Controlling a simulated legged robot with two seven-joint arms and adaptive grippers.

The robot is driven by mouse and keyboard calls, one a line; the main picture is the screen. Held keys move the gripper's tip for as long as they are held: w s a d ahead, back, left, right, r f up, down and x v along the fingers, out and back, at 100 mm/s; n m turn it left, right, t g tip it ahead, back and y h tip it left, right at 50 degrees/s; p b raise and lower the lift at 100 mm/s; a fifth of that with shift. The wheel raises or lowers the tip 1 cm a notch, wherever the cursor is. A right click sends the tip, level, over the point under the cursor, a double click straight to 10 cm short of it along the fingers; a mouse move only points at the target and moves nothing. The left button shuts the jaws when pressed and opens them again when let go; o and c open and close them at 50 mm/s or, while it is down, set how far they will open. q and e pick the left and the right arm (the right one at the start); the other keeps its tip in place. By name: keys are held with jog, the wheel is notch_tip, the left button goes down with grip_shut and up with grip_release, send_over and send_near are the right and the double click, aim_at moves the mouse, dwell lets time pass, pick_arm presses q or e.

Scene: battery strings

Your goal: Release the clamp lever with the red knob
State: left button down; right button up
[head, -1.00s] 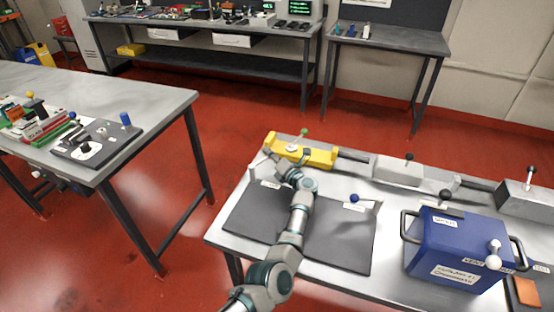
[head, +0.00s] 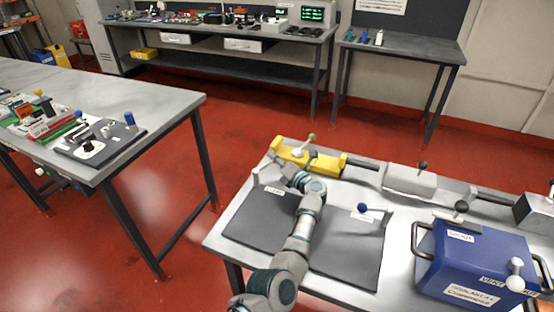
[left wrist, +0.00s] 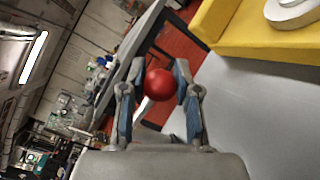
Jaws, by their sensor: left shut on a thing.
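The red knob (left wrist: 160,84) is a round ball between the two fingers of my left gripper (left wrist: 156,80) in the left wrist view. The fingers are shut on it from both sides. A pale lever stem shows just below the knob. In the head view my left gripper (head: 276,163) is at the left end of the near table, just in front of the yellow block (head: 325,164). The knob is hidden there behind my gripper and arm. My right gripper is not in view.
The yellow block carries a lever with a green knob (head: 312,137). A blue-knobbed lever (head: 362,208) stands by the dark mat (head: 345,255). A grey block with a black knob (head: 422,165) and a blue box (head: 475,262) stand to the right. Another table (head: 165,100) is at left.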

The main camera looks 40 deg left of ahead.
pick_arm(q)
jog(key=c, duration=0.9)
grip_release()
jog(key=shift+a+f, duration=0.1)
jog(key=shift+f, duration=0.15)
jog(key=shift+c, duration=0.2)
jog(key=shift+o, duration=0.6)
jog(key=shift+w+a+f, duration=0.1)
jog(key=shift+w+f, duration=0.05)
jog(key=shift+w, duration=0.05)
jog(key=shift+a, duration=0.15)
jog(key=shift+s+d+r, duration=0.1)
jog(key=shift+d+r, duration=0.1)
jog(key=shift+d, duration=0.2)
jog(key=v, duration=1)
jog(key=shift+f, duration=0.15)
jog(key=shift+s+d, duration=0.15)
jog(key=shift+d, duration=0.4)
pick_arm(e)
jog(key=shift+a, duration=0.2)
